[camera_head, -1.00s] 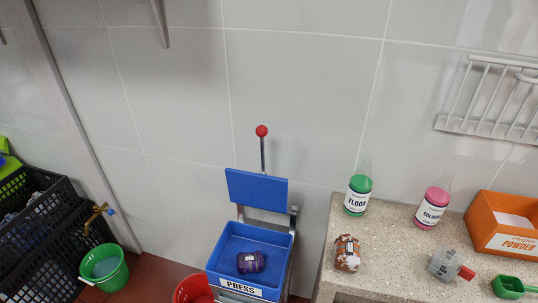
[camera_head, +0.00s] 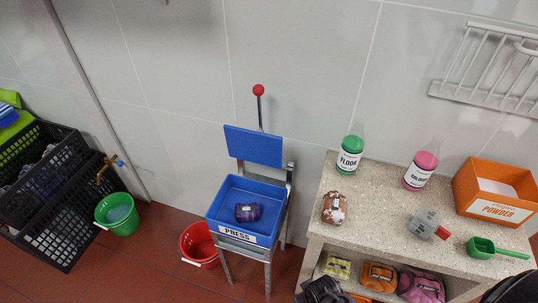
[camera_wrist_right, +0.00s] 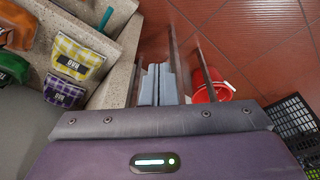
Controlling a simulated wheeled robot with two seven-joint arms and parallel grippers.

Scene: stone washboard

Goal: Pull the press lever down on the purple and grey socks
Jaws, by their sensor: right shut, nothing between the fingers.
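The press has a blue tray (camera_head: 226,202) labelled PRESS on a metal frame. A bundled purple sock roll (camera_head: 248,212) lies inside the tray, with a small label on it. The blue press plate (camera_head: 254,147) stands raised behind the tray, clear of the socks. The lever (camera_head: 260,110) stands upright behind the plate, with a red ball knob (camera_head: 258,90) on top. My right gripper (camera_wrist_right: 157,72) shows in the right wrist view, shut and empty, pointing toward the press frame legs and floor. My left gripper is out of view.
A stone counter (camera_head: 385,205) stands right of the press, with bottles, a brown bundle (camera_head: 335,208) and an orange powder box (camera_head: 495,190). Bags fill its lower shelf. A red bucket (camera_head: 200,244) and green bucket (camera_head: 118,214) stand left. Black crates (camera_head: 45,195) are at far left.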

